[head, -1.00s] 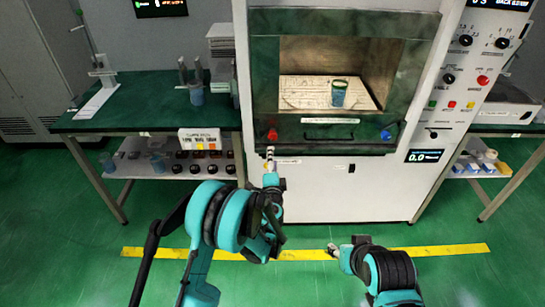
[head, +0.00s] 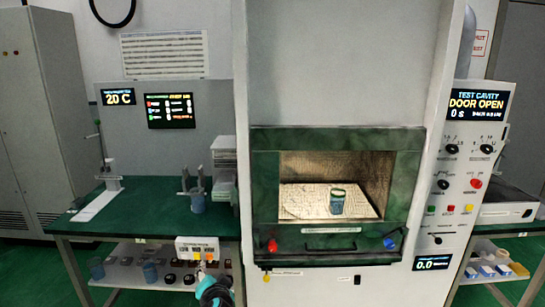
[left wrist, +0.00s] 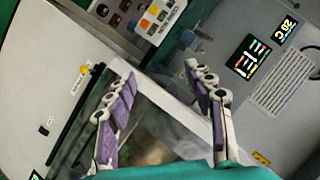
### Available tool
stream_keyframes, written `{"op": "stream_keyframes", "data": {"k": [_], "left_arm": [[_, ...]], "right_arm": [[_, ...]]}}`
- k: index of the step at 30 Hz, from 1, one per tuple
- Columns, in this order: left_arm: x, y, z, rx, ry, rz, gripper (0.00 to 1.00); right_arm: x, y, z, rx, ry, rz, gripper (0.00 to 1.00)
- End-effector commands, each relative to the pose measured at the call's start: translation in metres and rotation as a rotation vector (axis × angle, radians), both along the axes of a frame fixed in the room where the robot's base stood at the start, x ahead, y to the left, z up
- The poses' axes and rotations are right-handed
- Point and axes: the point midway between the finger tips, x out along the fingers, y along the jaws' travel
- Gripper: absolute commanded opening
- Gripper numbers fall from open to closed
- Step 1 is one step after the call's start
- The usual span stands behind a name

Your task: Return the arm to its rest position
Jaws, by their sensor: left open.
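My left gripper (head: 202,266) shows at the bottom of the head view, in front of the lower shelf of the left table. The teal wrist behind it is cut off by the frame edge. In the left wrist view its two fingers with purple pads (left wrist: 158,72) are spread apart with nothing held between them. The microwave generator (head: 330,95) stands upright in the middle, its cavity open. A small blue beaker (head: 337,206) stands on the pale plate (head: 300,203) inside. The gripper is left of the cavity and apart from it. My right gripper is out of view.
The green left table (head: 150,222) carries a stand (head: 109,175), a beaker rack and a white stack. A white box with buttons (head: 197,247) sits below its edge. The control panel (head: 470,150) reads "DOOR OPEN". A right table (head: 505,228) stands beyond it.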

Motion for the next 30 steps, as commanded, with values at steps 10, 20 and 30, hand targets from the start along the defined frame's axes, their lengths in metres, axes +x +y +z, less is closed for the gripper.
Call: {"op": "stream_keyframes", "data": {"k": [10,20,30], "left_arm": [[-0.167,0.031,-0.017,-0.432,0.237,0.189,0.53],[-0.259,0.007,-0.046,-0.700,0.373,0.242,0.53],[-0.265,0.004,-0.048,-0.721,0.383,0.244,0.53]], "right_arm": [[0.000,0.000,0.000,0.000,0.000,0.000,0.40],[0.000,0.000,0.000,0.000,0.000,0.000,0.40],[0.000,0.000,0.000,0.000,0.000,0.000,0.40]]}}
